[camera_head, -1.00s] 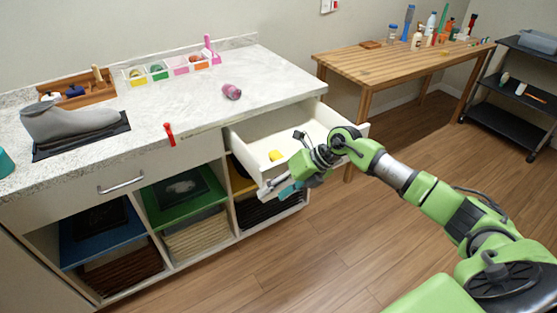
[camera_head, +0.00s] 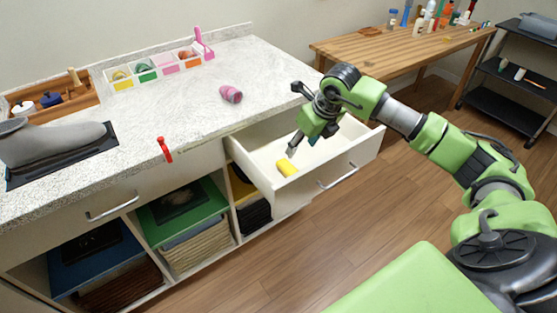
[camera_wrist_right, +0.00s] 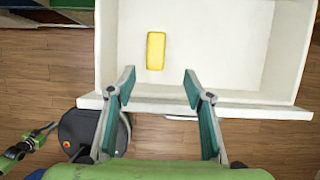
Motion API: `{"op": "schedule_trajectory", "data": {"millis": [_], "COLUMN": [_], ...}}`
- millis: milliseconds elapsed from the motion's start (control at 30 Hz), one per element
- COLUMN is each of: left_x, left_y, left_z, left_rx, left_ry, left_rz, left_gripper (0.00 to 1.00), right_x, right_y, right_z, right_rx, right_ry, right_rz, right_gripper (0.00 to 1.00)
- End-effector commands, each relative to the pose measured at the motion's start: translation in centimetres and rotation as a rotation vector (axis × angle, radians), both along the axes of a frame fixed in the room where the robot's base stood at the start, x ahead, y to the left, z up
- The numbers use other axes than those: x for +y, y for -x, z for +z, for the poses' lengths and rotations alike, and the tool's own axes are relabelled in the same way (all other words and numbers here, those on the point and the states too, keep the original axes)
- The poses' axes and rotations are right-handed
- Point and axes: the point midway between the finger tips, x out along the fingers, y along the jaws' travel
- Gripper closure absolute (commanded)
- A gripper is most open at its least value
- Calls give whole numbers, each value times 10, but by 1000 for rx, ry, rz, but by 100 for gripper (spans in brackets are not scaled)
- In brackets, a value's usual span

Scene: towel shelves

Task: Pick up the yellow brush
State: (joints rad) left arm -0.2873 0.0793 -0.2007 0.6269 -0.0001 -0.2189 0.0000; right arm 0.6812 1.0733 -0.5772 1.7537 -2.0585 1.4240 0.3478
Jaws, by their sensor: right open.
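A small yellow item, the brush (camera_head: 286,167), lies in the open white drawer (camera_head: 334,167). My right gripper (camera_head: 294,118) is over the drawer, above the brush. In the right wrist view my right gripper (camera_wrist_right: 158,85) has its two teal-padded fingers wide apart with nothing between them, near the drawer's front wall (camera_wrist_right: 190,106).
The marble counter (camera_head: 200,115) holds a pink cup-like item (camera_head: 231,94), a red item (camera_head: 164,149) at the front edge, a divided box (camera_head: 155,69) and a grey shoe-like form (camera_head: 55,142). A wooden table (camera_head: 400,48) stands behind. The drawer is otherwise bare.

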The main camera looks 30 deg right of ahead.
Motion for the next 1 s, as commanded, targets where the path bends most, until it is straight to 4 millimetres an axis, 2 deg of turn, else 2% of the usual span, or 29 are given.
{"op": "schedule_trajectory", "data": {"millis": [167,500,633,767,900,1000], "left_x": [0,2,2,2,0,0], "left_y": [1,32,28,16,6,6], "left_z": [2,8,9,14,24,24], "left_rx": [2,44,40,24,8,7], "left_ry": [0,-4,-5,-3,-1,0], "left_rz": [0,1,1,1,1,1], "left_gripper": [85,85,85,85,85,85], "right_x": [1,4,4,7,14,14], "right_y": [-5,-28,-32,-34,-39,-45], "right_z": [-12,-69,-79,-88,-108,-121], "right_rx": [3,1,1,2,4,1], "right_ry": [-3,-4,-3,-3,-5,-4], "right_rz": [0,-2,0,0,1,-2], "right_gripper": [53,53,53,53,53,53]}}
